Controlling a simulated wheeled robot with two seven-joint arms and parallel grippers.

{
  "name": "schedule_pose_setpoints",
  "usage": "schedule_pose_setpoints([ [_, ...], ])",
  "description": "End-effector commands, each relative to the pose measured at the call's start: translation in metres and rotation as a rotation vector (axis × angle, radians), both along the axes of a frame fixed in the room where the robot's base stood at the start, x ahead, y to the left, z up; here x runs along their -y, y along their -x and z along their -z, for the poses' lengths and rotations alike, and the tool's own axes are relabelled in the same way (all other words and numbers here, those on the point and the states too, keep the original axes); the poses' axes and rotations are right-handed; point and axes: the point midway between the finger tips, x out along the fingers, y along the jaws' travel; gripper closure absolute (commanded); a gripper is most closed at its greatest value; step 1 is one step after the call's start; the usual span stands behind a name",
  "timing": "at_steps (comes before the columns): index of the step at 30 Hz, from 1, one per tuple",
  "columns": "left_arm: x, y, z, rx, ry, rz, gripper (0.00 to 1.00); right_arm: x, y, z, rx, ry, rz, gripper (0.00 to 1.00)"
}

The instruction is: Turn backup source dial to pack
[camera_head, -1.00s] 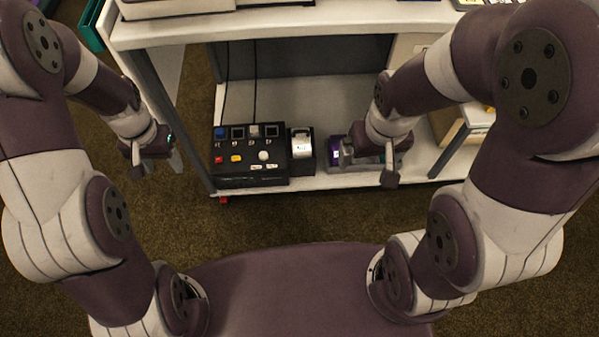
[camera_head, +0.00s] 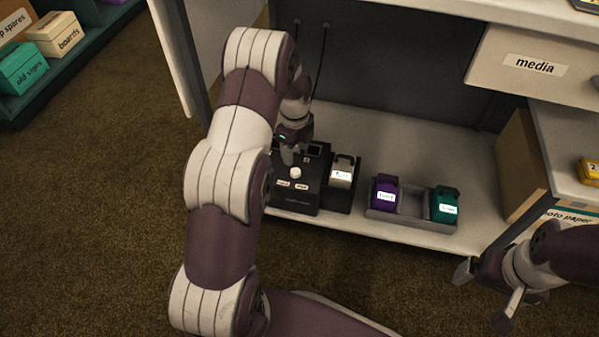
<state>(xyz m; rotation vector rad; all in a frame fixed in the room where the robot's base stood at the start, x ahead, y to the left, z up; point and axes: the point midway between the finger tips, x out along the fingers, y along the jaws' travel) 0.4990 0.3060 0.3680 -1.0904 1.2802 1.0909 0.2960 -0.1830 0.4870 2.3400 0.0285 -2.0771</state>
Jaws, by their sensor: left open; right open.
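The black control box (camera_head: 296,200) sits on the low shelf, partly hidden behind my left arm. A round white knob (camera_head: 295,172) is on its top, with two small white labels just in front of it, too small to read. I cannot tell which way the knob points. My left gripper (camera_head: 291,155) is over the box, just behind the knob, pointing down and open. I cannot tell whether it touches the box. The buttons on the box's left side are hidden by my arm. My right gripper (camera_head: 484,296) is open and empty, in front of the shelf at the lower right.
A black dock with a white labelled pack (camera_head: 342,174) stands right of the box. Further right, a grey tray (camera_head: 411,204) holds a purple pack (camera_head: 385,194) and a teal pack (camera_head: 444,206), with an empty slot between. A media drawer (camera_head: 540,72) overhangs at right.

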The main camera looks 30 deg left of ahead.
Motion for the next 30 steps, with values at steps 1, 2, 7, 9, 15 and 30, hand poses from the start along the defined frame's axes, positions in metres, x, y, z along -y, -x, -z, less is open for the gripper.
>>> schedule_pose_setpoints([
  [1,0.0,0.001,0.025,-0.002,0.001,0.0,0.41,0.0,0.0,0.019,-0.001,0.0,0.0,0.02],
  [2,0.0,0.001,0.033,-0.003,0.001,-0.001,0.41,0.0,0.0,0.025,-0.001,0.0,0.0,0.02],
  [7,0.0,0.001,0.069,-0.002,0.001,-0.002,0.41,0.0,0.0,0.047,-0.001,0.0,0.0,0.02],
  [9,0.0,0.0,0.077,0.0,0.0,-0.002,0.41,0.0,0.0,0.053,-0.001,0.0,0.0,0.02],
  [15,0.0,0.0,0.085,0.001,0.0,-0.002,0.41,0.0,0.0,0.057,0.0,0.0,0.0,0.02],
  [30,0.0,0.0,0.084,0.0,0.0,-0.004,0.97,0.0,0.0,0.055,0.0,0.0,0.0,0.02],
])
